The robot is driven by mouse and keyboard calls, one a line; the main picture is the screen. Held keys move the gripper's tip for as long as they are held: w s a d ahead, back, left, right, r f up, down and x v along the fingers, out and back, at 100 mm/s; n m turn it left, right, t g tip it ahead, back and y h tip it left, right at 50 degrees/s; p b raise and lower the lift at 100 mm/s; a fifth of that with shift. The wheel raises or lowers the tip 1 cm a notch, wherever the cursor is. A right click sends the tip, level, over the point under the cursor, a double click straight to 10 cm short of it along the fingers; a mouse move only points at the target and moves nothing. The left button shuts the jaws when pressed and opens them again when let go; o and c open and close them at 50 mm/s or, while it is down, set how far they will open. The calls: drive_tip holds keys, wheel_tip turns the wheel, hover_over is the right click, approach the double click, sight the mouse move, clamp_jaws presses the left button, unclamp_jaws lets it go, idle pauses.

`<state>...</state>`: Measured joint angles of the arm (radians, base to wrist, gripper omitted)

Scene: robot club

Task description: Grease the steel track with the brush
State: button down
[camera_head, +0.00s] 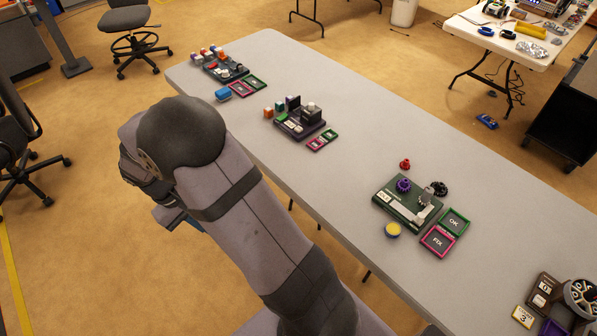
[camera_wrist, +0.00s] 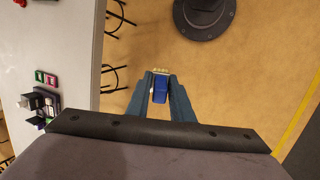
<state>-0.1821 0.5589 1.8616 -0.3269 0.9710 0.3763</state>
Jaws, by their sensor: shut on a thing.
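My gripper (camera_wrist: 160,84) is shut on the brush (camera_wrist: 160,91), which has a blue body and pale bristles at its far end. It is held over open floor, left of the long table. In the head view my arm mostly hides the gripper. The steel track (camera_head: 402,211) looks like a pale strip on a dark green board (camera_head: 385,192) on the table. It is well to the right of my gripper.
A purple knob (camera_head: 403,185) and a grey metal part (camera_head: 426,195) stand on the board. A green OK tray (camera_head: 465,233) and a pink FIX tray (camera_head: 451,252) lie to its right. A red piece (camera_head: 405,164) stands behind. Other kits stand at the table's far end and near right.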

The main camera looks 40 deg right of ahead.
drive_tip(key=s+d+f+m+g+y, duration=0.1)
drive_tip(key=s+d+m, duration=0.35)
drive_tip(key=d, duration=0.65)
drive_tip(key=s+d+f+m+g+y, duration=0.1)
drive_tip(key=s+d+m, duration=0.3)
drive_tip(key=d, duration=0.8)
drive_tip(key=s+d+f+m+y, duration=0.1)
drive_tip(key=s+d+f+m, duration=0.1)
drive_tip(key=s+d, duration=0.8)
drive_tip(key=s+d+f+m+y, duration=0.1)
drive_tip(key=s+d+m, duration=0.35)
drive_tip(key=s, duration=0.95)
drive_tip(key=w+d+n+t+h, duration=0.2)
drive_tip(key=w+d+n+h, duration=0.2)
drive_tip(key=d+n, duration=0.7)
drive_tip(key=n, duration=0.4)
drive_tip(key=shift+w+f, duration=0.15)
drive_tip(key=shift+w, duration=0.1)
drive_tip(key=shift+f, duration=0.15)
